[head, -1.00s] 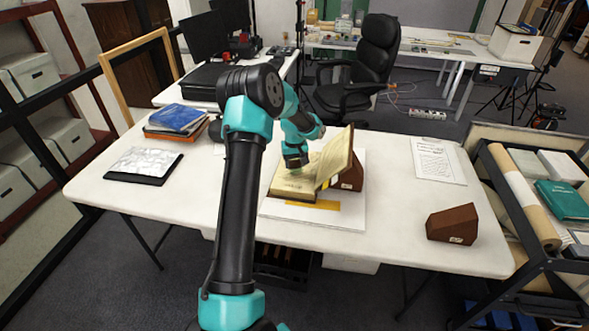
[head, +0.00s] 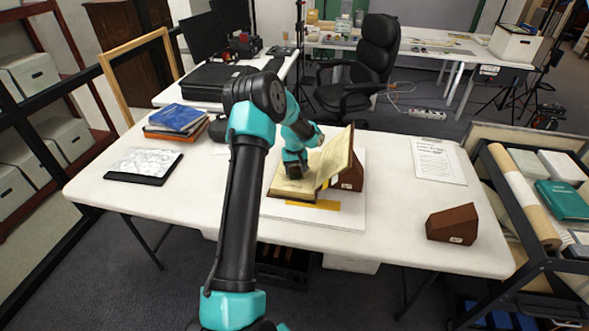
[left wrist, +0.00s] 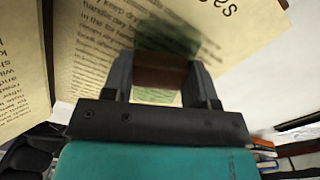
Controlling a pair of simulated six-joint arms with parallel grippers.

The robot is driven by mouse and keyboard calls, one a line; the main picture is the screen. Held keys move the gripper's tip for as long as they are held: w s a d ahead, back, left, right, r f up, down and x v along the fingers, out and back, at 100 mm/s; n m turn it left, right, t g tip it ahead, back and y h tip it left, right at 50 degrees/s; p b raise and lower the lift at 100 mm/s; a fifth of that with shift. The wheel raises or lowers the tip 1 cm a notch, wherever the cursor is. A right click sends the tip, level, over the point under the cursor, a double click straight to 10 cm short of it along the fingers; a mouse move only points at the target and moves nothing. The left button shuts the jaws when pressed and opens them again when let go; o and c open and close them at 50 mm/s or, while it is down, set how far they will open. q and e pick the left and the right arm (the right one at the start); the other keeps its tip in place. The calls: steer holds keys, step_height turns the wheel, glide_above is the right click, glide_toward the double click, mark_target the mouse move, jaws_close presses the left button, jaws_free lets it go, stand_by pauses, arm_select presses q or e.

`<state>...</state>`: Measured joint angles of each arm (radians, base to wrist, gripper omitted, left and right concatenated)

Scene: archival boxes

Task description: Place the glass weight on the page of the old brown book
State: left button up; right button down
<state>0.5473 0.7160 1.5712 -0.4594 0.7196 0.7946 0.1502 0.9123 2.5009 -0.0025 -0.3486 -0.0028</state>
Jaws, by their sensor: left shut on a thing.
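The old brown book (head: 300,190) lies open, its left page low and its right page raised against a brown wedge (head: 352,178). My left gripper (head: 294,176) points down over the left page, close to it. In the left wrist view its two fingers (left wrist: 161,80) are shut on the glass weight (left wrist: 165,40), a greenish see-through piece with a brownish part between the fingers. Printed text of the page (left wrist: 95,50) shows behind it. In the head view the weight is hidden by the gripper, and I cannot tell whether it touches the page. My right gripper is in neither view.
The book rests on a white board (head: 345,218) with a yellow strip at its front. A second brown wedge (head: 452,224) stands to the right, near a printed sheet (head: 438,162). A dark folder (head: 145,165) and stacked books (head: 176,120) are on the left. The table's front is clear.

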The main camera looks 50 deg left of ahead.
mark_target(295, 169)
arm_select(q)
steer(key=shift+f, duration=0.15)
steer(key=o, duration=1)
steer(key=shift+o, duration=0.2)
step_height(295, 169, up, 12)
steer(key=shift+r, duration=0.2)
stand_by(0.3)
